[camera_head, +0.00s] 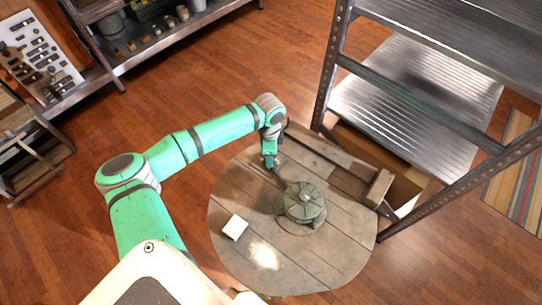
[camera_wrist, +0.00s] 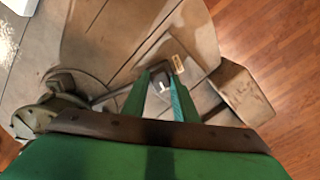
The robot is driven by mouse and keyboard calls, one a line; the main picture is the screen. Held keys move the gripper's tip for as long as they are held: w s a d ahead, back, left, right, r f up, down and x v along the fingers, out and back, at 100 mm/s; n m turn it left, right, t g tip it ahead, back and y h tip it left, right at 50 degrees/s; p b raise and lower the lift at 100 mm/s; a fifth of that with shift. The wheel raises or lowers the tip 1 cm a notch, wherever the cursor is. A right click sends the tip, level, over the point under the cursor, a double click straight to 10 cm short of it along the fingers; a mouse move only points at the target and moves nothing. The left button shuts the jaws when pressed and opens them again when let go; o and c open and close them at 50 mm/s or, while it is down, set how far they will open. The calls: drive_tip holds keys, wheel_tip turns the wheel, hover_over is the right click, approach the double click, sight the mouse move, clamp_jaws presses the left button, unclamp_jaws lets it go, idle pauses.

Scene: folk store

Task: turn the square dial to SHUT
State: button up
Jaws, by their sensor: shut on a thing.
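My gripper (camera_wrist: 161,80) shows in the wrist view with its two green fingers close together around a small grey squarish piece (camera_wrist: 157,71), which looks like the square dial. The fingers hide much of it, and I cannot read its setting. A small pale tag (camera_wrist: 177,62) is just beyond the right fingertip. In the head view my gripper (camera_head: 270,163) points down over the far left part of a round wooden tabletop (camera_head: 335,265). A round grey-green metal device (camera_head: 304,202) sits on that top, right of and nearer than my gripper.
A small white block (camera_head: 235,227) lies on the tabletop's left part. A wooden block (camera_head: 379,188) stands at its right edge. A metal shelf rack (camera_head: 400,115) rises behind and to the right, with a cardboard box (camera_head: 405,190) below. Open wooden floor (camera_head: 160,95) lies at the left.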

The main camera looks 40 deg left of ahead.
drive_tip(key=shift+s, duration=0.1)
idle(0.4)
drive_tip(key=o, duration=1.1)
drive_tip(key=shift+c, duration=0.2)
drive_tip(key=shift+r, duration=0.45)
wheel_tip(320, 180, up, 10)
